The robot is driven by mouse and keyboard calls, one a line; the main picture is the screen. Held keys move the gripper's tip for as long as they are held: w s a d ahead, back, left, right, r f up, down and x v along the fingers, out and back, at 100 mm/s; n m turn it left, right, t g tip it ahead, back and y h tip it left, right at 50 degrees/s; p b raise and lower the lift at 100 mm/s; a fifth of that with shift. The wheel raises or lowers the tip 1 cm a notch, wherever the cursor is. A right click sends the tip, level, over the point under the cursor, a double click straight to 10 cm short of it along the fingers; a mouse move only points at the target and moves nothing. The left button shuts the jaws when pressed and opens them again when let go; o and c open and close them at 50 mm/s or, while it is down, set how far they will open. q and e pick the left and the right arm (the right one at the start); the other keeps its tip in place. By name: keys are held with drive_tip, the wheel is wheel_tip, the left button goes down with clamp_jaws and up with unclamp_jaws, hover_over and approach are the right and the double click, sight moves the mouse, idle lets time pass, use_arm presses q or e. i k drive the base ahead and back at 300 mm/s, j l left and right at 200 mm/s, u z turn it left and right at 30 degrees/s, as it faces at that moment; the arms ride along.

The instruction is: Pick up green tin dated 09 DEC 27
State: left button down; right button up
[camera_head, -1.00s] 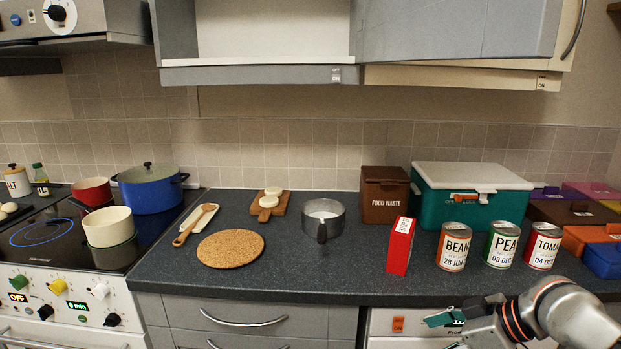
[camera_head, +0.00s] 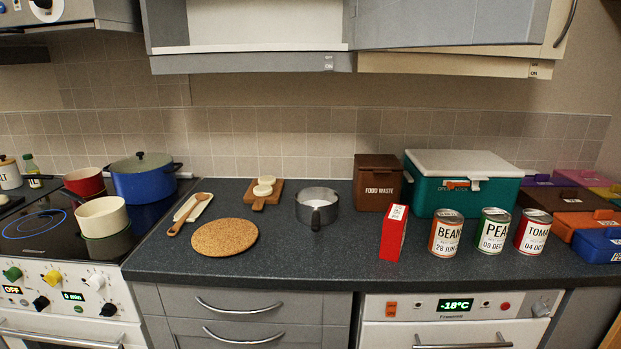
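The green tin (camera_head: 493,231) has a white label reading "PEA" and "09 DEC", the rest turned out of sight. It stands upright on the dark counter at the right. An orange-brown tin (camera_head: 445,233) marked "BEAN" and "28 JUN" stands to its left. A red tin (camera_head: 533,232) marked "TOMA" and "04 OC" stands to its right. Neither of my grippers shows in the head view.
A red box (camera_head: 393,232) stands left of the tins. Behind are a brown food waste bin (camera_head: 380,183) and a teal cool box (camera_head: 462,186) with a white lid. Blue (camera_head: 598,245) and other coloured boxes crowd the right. The counter's front strip (camera_head: 300,272) is clear.

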sight(494, 224)
drive_tip(key=i+l+z, duration=0.2)
drive_tip(key=l, duration=0.3)
drive_tip(key=i+l+z, duration=0.2)
drive_tip(key=l, duration=0.25)
drive_tip(key=i+l+z, duration=0.2)
drive_tip(key=i+l, duration=0.2)
